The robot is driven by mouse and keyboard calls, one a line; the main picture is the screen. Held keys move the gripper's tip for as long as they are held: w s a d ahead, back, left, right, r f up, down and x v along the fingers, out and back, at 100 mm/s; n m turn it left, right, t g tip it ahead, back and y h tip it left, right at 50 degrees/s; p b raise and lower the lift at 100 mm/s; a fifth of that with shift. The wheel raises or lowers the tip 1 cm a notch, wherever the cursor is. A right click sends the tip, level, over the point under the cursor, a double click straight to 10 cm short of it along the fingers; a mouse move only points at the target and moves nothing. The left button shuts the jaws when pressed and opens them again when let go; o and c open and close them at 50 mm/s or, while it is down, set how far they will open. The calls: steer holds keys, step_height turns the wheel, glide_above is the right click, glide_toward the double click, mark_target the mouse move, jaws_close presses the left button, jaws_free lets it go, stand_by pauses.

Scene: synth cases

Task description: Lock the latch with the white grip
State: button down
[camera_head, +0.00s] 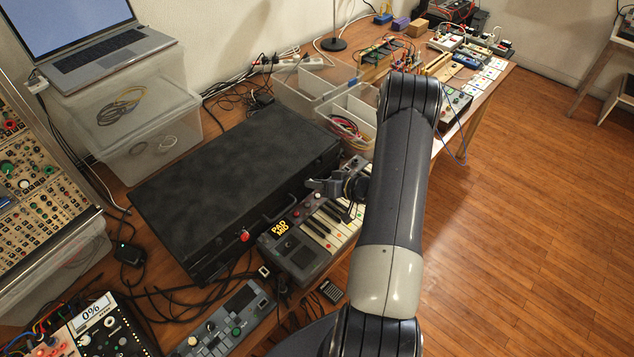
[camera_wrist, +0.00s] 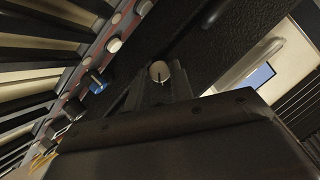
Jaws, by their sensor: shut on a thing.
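A large black case (camera_head: 230,180) lies shut on the wooden table. A latch with a red grip (camera_head: 244,236) shows on its front side. My gripper (camera_head: 318,185) is at the right part of the case's front side, above the keyboard. In the wrist view my gripper (camera_wrist: 158,90) is shut on the white grip (camera_wrist: 160,72), a round pale knob with a dark line, close to the case wall (camera_wrist: 205,45). The white grip is hidden in the head view, and the latch body is mostly covered by my fingers. I cannot tell whether the latch is locked.
A keyboard (camera_head: 325,228) with knobs stands right in front of the case, under my gripper. Clear plastic bins (camera_head: 305,88) stand behind it. Cables and small devices (camera_head: 228,318) crowd the near table. The floor (camera_head: 520,220) at right is clear.

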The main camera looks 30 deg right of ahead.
stand_by(0.5)
steer(key=c, duration=1.2)
jaws_free()
steer(key=shift+c, duration=0.2)
steer(key=b+v, duration=0.2)
steer(key=v, duration=0.8)
steer(key=shift+s+d, duration=0.2)
steer(key=shift+s, duration=0.1)
steer(key=shift+w, duration=0.1)
steer(key=p+x, duration=0.2)
steer(key=x, duration=0.8)
steer(key=shift+w+a, duration=0.25)
steer(key=shift+d, duration=0.1)
